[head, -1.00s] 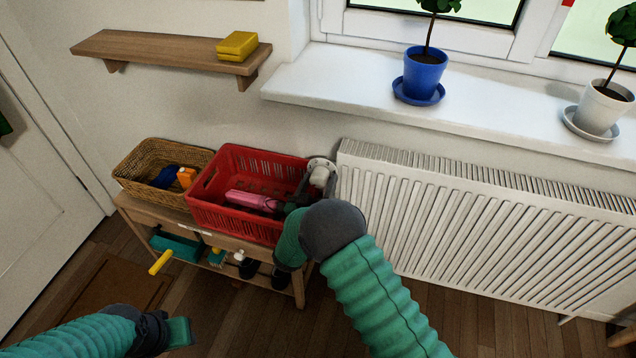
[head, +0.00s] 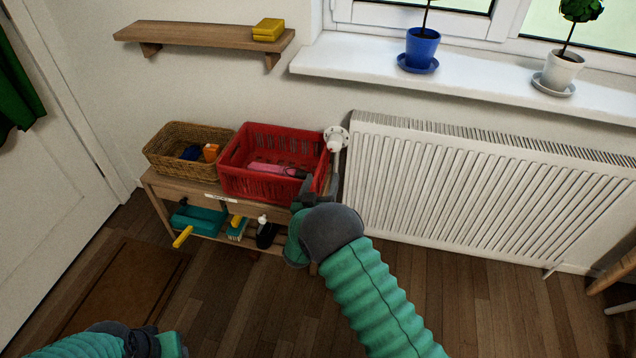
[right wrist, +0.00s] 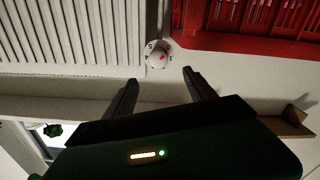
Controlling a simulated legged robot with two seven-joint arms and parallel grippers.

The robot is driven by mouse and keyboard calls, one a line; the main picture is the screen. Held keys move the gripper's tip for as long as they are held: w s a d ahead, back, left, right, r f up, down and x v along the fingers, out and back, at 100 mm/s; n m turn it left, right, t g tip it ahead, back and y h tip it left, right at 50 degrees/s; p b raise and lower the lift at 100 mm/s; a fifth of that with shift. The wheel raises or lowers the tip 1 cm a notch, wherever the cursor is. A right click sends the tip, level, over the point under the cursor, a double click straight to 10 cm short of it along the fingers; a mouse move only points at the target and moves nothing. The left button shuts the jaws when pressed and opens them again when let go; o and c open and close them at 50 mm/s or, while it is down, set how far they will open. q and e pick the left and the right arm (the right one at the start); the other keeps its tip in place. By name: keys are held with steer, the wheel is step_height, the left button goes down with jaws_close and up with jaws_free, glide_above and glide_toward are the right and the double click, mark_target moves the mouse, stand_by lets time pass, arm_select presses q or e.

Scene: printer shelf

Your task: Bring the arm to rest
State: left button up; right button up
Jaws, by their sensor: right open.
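My right arm comes in from the bottom with a green ribbed sleeve. Its gripper (head: 320,190) is in front of the right end of the red crate, below the radiator valve (head: 336,138). In the right wrist view the two dark fingers (right wrist: 160,80) are apart with nothing between them. The white valve knob with a red mark (right wrist: 158,54) shows beyond the fingertips, apart from them. My left gripper (head: 165,344) is low at the bottom left edge, partly cut off, and its jaws cannot be made out.
A wooden bench (head: 170,190) carries a wicker basket (head: 165,165) and a red crate (head: 240,185) with a pink bottle (head: 272,168). The white radiator (head: 480,190) is on the right under the windowsill (head: 480,85). A wall shelf (head: 190,38) is above.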

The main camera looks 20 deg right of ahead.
steer(key=s+a+r+n+g+y, duration=0.2)
steer(key=s+a+g+y, duration=0.3)
steer(key=y, duration=0.3)
steer(key=s+f+n+g+y, duration=0.15)
steer(key=s+g, duration=0.55)
steer(key=s, duration=2.3)
arm_select(q)
steer(key=w+p+v, duration=0.3)
steer(key=p+v, duration=1.1)
steer(key=p, duration=0.1)
steer(key=w+r+p+v, duration=0.1)
steer(key=w+p+v, duration=0.2)
steer(key=p+v, duration=1.1)
steer(key=shift+w+d+r+p, duration=0.2)
steer(key=shift+d+r+p, duration=0.15)
steer(key=shift+r, duration=0.4)
arm_select(e)
step_height(320, 180, up, 29)
steer(key=shift+w+d, duration=0.2)
steer(key=shift+w, duration=0.05)
